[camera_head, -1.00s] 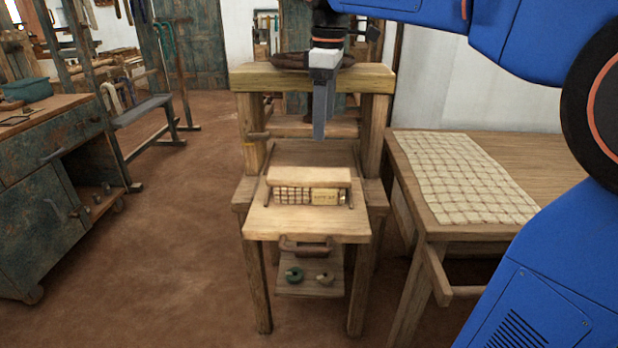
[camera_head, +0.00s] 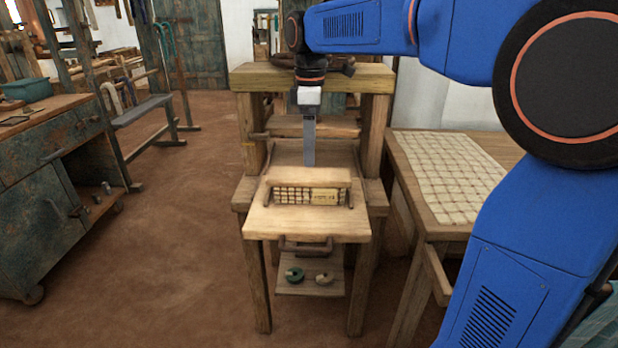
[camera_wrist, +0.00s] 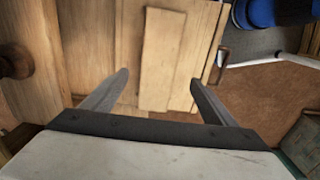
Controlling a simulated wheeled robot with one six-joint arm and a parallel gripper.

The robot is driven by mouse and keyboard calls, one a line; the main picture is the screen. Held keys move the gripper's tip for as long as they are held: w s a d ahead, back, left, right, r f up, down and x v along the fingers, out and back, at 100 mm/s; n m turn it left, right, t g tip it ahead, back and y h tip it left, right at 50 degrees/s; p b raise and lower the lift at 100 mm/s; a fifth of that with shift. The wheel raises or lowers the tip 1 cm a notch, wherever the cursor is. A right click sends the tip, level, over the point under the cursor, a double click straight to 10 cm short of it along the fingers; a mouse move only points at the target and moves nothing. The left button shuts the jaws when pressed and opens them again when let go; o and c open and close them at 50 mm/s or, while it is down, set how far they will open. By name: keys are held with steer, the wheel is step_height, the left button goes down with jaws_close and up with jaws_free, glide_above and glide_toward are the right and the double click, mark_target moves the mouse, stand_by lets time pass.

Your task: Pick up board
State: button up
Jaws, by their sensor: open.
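A pale wooden board (camera_head: 309,177) lies across the top of a small slatted frame (camera_head: 290,195) on the front of the wooden loom (camera_head: 262,222). In the wrist view a pale plank (camera_wrist: 163,48), which looks like this board, lies beyond the fingers. My gripper (camera_head: 309,162) points down just behind and above the board in the head view. In the wrist view my gripper (camera_wrist: 158,78) has its two fingers well apart, with nothing held between them. I cannot tell the exact height gap to the board.
The loom's thick top beam (camera_head: 325,78) and posts stand behind and around my gripper. A table with a checked cloth (camera_head: 448,175) stands at the right. A green-grey cabinet (camera_head: 40,195) stands at the left. The brown floor between is clear.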

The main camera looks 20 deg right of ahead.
mark_target(309, 173)
steer(key=shift+w+f, duration=0.15)
steer(key=shift+f, duration=1.65)
steer(key=shift+w+f, duration=0.1)
steer(key=shift+f, duration=1.65)
steer(key=shift+c, duration=0.6)
steer(key=c, duration=1.2)
steer(key=shift+o, duration=0.2)
step_height(309, 173, up, 10)
